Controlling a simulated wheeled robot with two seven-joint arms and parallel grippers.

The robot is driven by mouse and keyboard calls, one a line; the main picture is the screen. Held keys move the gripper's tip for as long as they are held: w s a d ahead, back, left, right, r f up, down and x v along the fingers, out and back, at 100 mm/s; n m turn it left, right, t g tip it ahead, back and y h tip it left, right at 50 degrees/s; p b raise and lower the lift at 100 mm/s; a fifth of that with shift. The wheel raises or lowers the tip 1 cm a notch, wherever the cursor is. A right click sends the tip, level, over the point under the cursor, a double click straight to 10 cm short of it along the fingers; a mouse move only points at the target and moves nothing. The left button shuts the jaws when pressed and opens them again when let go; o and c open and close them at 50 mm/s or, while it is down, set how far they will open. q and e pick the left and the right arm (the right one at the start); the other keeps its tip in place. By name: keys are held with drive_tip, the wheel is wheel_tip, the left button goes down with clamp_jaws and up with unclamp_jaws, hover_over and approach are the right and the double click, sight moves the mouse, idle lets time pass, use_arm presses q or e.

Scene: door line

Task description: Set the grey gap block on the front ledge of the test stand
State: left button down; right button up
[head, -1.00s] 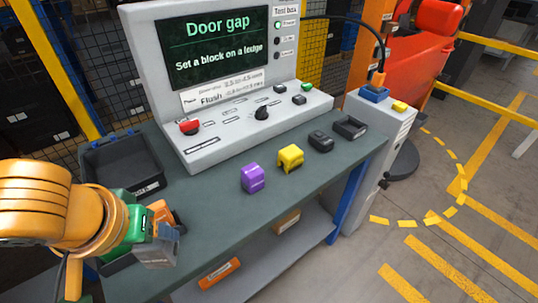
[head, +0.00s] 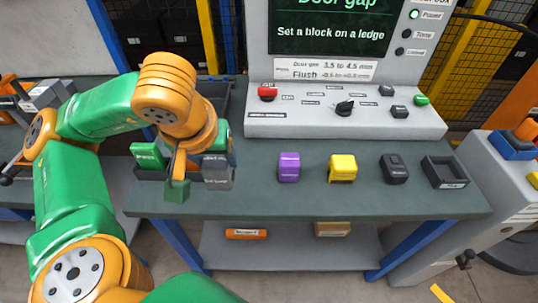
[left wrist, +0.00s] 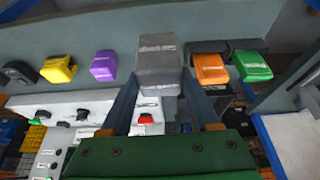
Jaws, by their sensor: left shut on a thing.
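The grey gap block (head: 217,172) is at the left part of the bench, beside my left gripper (head: 197,170). In the left wrist view the block (left wrist: 158,62) sits between the two fingers, and the gripper is shut on it. I cannot tell if the block touches the bench top. The test stand (head: 425,124) is the grey console with a dark screen, behind and to the right of the block. I cannot clearly make out its front ledge. My right gripper is not in view.
A green block (head: 147,155) is left of my gripper; an orange block (left wrist: 210,68) shows beside the grey one. Purple (head: 289,167), yellow (head: 342,168) and black (head: 394,168) blocks stand before the console. A small black tray (head: 445,173) is at the right.

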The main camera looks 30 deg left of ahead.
use_arm(q)
drive_tip(key=w+f+b, duration=0.1)
drive_tip(key=w+f, duration=0.2)
drive_tip(key=w, duration=0.1)
drive_tip(key=w+f+b, duration=0.1)
drive_tip(key=w+f, duration=0.3)
drive_tip(key=w+a+f+b, duration=0.1)
drive_tip(key=w+f, duration=0.3)
drive_tip(key=shift+w+f+b, duration=0.1)
drive_tip(key=shift+f+b, duration=0.15)
drive_tip(key=shift+b, duration=0.05)
drive_tip(key=shift+w+d+f, duration=0.1)
drive_tip(key=shift+f, duration=0.25)
drive_tip(key=shift+f, duration=0.1)
drive_tip(key=shift+f, duration=0.15)
drive_tip(key=shift+c, duration=0.6)
unclamp_jaws()
drive_tip(key=shift+r, duration=0.2)
